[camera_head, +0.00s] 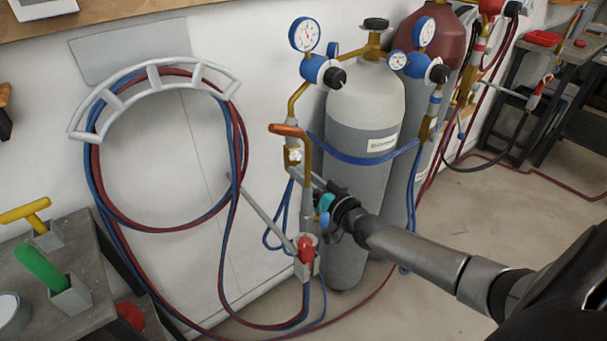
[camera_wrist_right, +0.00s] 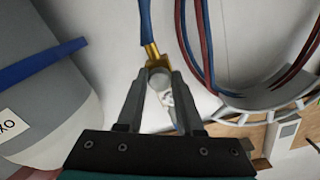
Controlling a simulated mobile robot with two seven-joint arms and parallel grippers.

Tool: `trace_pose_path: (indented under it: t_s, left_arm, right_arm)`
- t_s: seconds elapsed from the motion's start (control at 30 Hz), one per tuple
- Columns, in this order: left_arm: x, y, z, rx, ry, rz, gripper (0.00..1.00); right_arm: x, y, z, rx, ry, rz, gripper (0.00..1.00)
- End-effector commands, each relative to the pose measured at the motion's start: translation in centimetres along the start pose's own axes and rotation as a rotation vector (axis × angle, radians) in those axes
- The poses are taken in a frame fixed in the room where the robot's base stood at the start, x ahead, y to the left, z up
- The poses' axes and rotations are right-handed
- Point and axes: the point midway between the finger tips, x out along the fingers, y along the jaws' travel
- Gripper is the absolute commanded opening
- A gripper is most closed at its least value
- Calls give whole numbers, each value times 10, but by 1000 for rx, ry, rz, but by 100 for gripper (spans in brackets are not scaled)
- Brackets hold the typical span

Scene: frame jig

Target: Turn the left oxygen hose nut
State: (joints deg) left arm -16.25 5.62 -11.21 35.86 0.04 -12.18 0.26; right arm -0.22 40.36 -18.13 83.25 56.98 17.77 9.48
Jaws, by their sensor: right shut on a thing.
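The left oxygen hose nut (camera_head: 293,156) is a small brass fitting at the top of a blue hose, left of the grey cylinder (camera_head: 362,110). It also shows in the right wrist view (camera_wrist_right: 152,53), at the blue hose's end. My right gripper (camera_head: 297,173) reaches in from the right, its grey fingers at the fitting. In the right wrist view the fingers (camera_wrist_right: 160,76) close around a small pale round part right at the brass fitting. The fingers partly hide the grip. My left gripper is not in view.
A torch stand (camera_head: 306,262) with a red knob is just below my right gripper. Looped red and blue hoses hang on a wall rack (camera_head: 150,78) at left. A blue strap (camera_head: 365,158) rings the cylinder. A workbench (camera_head: 85,260) stands at lower left.

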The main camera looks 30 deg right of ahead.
Motion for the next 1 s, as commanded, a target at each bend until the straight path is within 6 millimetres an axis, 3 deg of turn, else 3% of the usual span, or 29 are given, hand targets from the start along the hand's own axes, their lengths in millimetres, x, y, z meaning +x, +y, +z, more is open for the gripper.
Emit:
trace_pose_path:
  t_s: [0.37,0.4,0.63,1.0]
  left_arm:
    - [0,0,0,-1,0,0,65]
    - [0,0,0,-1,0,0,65]
    - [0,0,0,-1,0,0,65]
    - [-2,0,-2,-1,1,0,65]
  right_arm:
    - [0,0,1,23,-1,0,0]
    - [0,0,1,23,-1,0,39]
    - [0,0,0,22,-1,0,65]
    - [-5,0,0,21,-2,0,65]
